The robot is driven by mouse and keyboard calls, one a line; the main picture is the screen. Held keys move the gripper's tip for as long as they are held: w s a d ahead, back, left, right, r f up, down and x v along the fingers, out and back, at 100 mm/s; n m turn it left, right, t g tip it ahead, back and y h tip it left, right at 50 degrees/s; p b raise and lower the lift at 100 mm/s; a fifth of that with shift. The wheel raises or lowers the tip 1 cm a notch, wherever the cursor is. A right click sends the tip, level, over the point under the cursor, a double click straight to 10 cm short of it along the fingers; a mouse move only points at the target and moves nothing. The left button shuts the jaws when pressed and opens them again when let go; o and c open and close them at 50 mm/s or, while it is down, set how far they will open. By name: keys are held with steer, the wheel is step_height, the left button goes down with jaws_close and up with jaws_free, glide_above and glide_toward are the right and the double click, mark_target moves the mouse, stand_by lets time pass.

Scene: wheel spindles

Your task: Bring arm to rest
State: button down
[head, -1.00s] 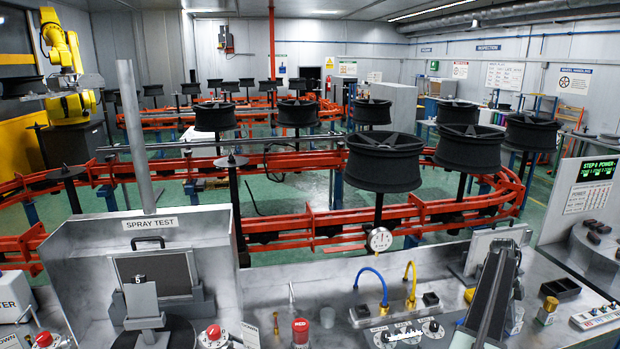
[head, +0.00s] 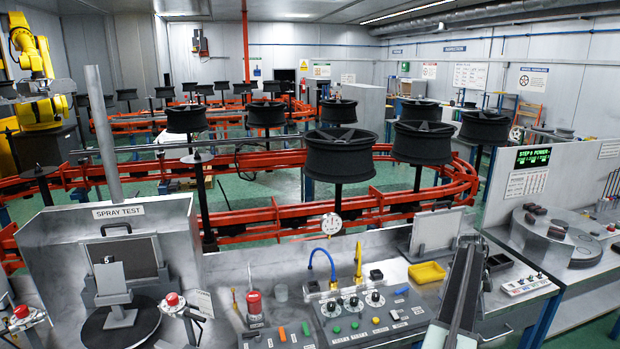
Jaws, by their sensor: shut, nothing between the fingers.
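A long dark limb with a pale grey bar along it, apparently a part of my own arm (head: 462,295), rises from the bottom edge at the right of the head view. It leans slightly to the right, in front of the workbench (head: 400,250). Its upper end stands near a pale upright panel (head: 436,232). No gripper fingers can be made out, and nothing is seen held.
A yellow tray (head: 427,273) lies just left of the arm, a black bin (head: 498,262) to its right. A control panel with knobs (head: 352,302) and the spray test booth (head: 120,212) stand further left. Dark wheels (head: 340,156) stand on spindles along the red conveyor (head: 280,218) behind.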

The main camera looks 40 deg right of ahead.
steer(key=w+a+f+n+t+h+b, duration=0.15)
steer(key=w+a+n, duration=1.35)
steer(key=w+a, duration=1.65)
steer(key=w+a+f+n+t, duration=0.15)
steer(key=a+n, duration=0.25)
steer(key=a, duration=0.7)
steer(key=w+a+n, duration=0.3)
steer(key=a+n, duration=0.1)
steer(key=a, duration=0.7)
steer(key=s+a+f+n+y+b, duration=0.1)
steer(key=a+n, duration=1)
steer(key=a, duration=1.4)
steer(key=shift+s+a+t+y, duration=0.15)
steer(key=shift+s+t+y, duration=0.3)
steer(key=shift+s, duration=0.35)
steer(key=c, duration=1.4)
jaws_free()
steer(key=shift+o, duration=0.2)
